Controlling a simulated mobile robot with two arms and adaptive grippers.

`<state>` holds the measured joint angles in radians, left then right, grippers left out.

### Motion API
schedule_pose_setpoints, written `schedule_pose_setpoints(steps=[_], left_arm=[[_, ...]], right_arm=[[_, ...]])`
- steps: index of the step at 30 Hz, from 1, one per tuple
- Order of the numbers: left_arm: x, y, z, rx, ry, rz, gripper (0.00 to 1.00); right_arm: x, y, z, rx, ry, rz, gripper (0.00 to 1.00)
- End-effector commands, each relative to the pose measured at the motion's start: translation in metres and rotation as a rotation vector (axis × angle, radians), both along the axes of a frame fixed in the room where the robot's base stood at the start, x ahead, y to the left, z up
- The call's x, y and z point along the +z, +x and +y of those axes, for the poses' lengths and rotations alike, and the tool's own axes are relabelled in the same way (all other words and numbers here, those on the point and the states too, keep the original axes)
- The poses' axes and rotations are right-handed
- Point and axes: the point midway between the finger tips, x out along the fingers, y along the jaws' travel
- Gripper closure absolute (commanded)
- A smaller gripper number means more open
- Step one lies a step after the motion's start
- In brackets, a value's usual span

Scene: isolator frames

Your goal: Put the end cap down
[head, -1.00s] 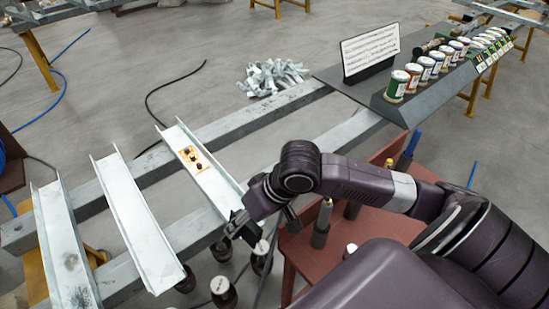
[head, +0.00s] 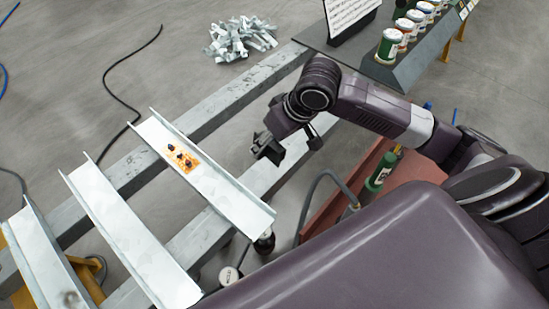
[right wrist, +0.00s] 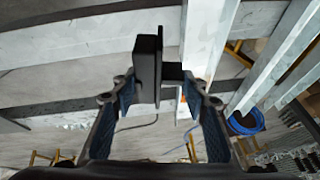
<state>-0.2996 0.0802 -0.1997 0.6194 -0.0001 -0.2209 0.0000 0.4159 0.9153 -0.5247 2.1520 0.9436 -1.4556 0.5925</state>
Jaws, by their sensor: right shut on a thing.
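The end cap (right wrist: 148,68) is a small black angular piece. In the right wrist view it sits between the two fingers of my right gripper (right wrist: 160,88), which is shut on it. In the head view my right gripper (head: 268,150) hangs to the right of the rightmost steel channel (head: 225,190), apart from it, with the dark cap at its tip. The cap's exact outline is hard to tell from the dark fingers there. My left gripper is not in view.
Two more channels (head: 130,235) (head: 45,262) lie across grey beams (head: 225,105). An orange plate (head: 184,159) with black knobs lies in the rightmost channel. Metal clips (head: 240,38) are piled on the floor. Cans (head: 392,46) line a grey shelf. A red-brown stand (head: 362,178) is at right.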

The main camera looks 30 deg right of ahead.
Motion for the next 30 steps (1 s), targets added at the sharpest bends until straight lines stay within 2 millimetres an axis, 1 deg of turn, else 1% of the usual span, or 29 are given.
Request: schedule_pose_setpoints(steps=[1, 3, 5, 10, 14, 17, 20, 22, 27, 30], left_arm=[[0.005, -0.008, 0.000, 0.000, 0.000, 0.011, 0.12], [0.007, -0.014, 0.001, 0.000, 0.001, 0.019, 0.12], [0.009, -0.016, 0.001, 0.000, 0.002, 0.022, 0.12], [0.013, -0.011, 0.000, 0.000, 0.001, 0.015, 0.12], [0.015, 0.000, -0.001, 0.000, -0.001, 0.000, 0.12], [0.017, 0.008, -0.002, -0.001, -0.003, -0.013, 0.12], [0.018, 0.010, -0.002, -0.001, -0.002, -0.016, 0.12], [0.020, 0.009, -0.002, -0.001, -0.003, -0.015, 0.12], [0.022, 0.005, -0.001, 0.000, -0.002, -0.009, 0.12], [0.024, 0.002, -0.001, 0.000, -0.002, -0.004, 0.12]], right_arm=[[0.012, 0.012, -0.006, 0.014, -0.022, -0.010, 0.83], [0.021, 0.023, -0.014, 0.038, -0.052, -0.015, 0.83], [0.028, 0.031, -0.019, 0.054, -0.075, -0.019, 0.83], [0.043, 0.046, -0.031, 0.089, -0.119, -0.024, 0.83], [0.044, 0.051, -0.035, 0.100, -0.133, -0.024, 0.83], [0.031, 0.051, -0.036, 0.102, -0.134, -0.020, 0.83], [0.007, 0.050, -0.036, 0.103, -0.135, -0.018, 0.83], [-0.012, 0.049, -0.036, 0.101, -0.135, -0.018, 0.83], [-0.058, 0.050, -0.035, 0.101, -0.134, -0.020, 0.83], [-0.081, 0.051, -0.035, 0.101, -0.135, -0.022, 0.83]])
